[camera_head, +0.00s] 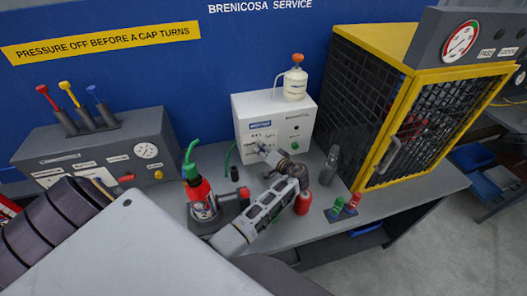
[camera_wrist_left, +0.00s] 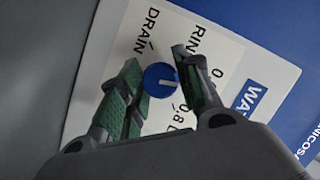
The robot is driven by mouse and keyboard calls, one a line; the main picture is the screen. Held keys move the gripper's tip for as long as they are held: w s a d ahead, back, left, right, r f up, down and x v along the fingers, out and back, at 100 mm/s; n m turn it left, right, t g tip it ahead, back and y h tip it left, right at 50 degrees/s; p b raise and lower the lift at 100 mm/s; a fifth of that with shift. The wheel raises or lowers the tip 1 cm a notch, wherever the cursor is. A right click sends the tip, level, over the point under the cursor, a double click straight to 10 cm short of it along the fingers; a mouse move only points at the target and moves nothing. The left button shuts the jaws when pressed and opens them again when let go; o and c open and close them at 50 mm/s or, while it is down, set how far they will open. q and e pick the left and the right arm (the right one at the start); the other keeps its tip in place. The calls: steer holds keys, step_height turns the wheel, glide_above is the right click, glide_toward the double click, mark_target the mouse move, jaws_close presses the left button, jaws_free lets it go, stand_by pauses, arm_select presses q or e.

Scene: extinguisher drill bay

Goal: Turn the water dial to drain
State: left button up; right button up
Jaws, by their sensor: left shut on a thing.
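The water unit (camera_head: 284,108) is a white box at the back middle of the bench. Its blue water dial (camera_wrist_left: 160,80) shows in the left wrist view, with a white pointer line towards the right of that picture, on the side of the 0.8 L mark. The DRAIN label (camera_wrist_left: 146,32) is at the upper left of the dial and a partly covered RINSE label is at the upper right. My left gripper (camera_head: 263,150) is at the front of the unit, its fingers (camera_wrist_left: 159,66) shut on either side of the dial. In the head view it hides the dial.
A red extinguisher (camera_head: 202,197) with a green top stands in a holder left of my left forearm. A grey lever panel (camera_head: 100,150) is at left, a yellow mesh cage (camera_head: 425,110) at right. A red bottle (camera_head: 303,203) stands close to the forearm, and green and red pieces (camera_head: 345,206) lie at the bench front.

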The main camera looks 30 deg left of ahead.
stand_by(0.3)
arm_select(q)
steer(key=o, duration=1)
steer(key=shift+v, duration=6.05)
